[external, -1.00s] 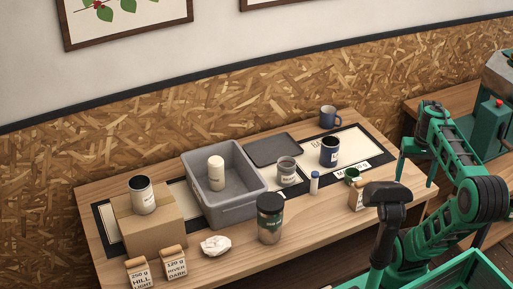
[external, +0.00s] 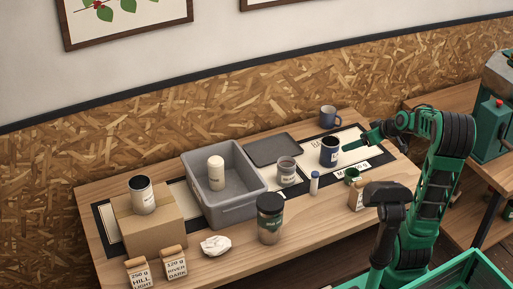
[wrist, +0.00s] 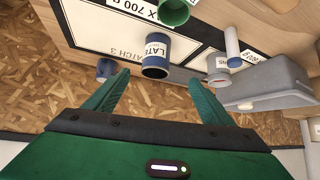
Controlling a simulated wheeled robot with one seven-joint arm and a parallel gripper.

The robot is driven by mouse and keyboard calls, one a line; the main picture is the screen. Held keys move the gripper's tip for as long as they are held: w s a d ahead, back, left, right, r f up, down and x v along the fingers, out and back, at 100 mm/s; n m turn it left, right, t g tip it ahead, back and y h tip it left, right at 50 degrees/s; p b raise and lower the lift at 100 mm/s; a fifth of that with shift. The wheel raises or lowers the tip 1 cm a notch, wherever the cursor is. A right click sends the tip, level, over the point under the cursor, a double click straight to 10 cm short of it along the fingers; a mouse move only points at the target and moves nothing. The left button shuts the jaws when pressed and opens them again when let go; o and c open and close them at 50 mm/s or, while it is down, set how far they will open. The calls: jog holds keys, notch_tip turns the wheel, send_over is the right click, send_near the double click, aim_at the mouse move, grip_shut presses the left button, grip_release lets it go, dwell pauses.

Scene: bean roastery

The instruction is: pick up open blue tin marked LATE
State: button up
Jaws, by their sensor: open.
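The open blue tin (external: 329,154) with a pale label stands upright on the mat at the right of the table. In the wrist view the blue tin (wrist: 156,53) shows its LATE label and its dark open mouth. My gripper (external: 350,145) is just right of the tin in the external view, its fingers pointing towards it. In the wrist view my gripper (wrist: 158,74) is open, with the tin ahead, about midway between the spread fingertips. I see no contact; the far side of the tin is hidden.
A grey bin (external: 235,215), a dark flat tray (external: 273,149) and a jar (external: 269,222) stand further left.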

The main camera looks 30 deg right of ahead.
aim_at(337, 147)
jog(key=w+a+r+t+y, duration=0.1)
jog(key=w+r+t+y, duration=0.1)
jog(key=w+r+t, duration=0.35)
jog(key=shift+n+g, duration=0.4)
jog(key=shift+g, duration=0.35)
jog(key=w+f, duration=0.1)
jog(key=f, duration=0.3)
jog(key=w+a+f, duration=0.1)
jog(key=w+f, duration=0.1)
jog(key=f, duration=0.3)
jog(key=w+f, duration=0.1)
jog(key=f, duration=0.4)
jog(key=shift+w+a+f, duration=0.15)
jog(key=shift+w+a, duration=0.25)
jog(key=shift+d+x, duration=0.15)
jog(key=shift+x, duration=1.45)
jog(key=shift+d+x, duration=0.15)
jog(key=shift+x, duration=1.4)
jog(key=shift+w, duration=0.15)
jog(key=shift+c, duration=0.2)
jog(key=c, duration=1.1)
jog(key=shift+r, duration=0.2)
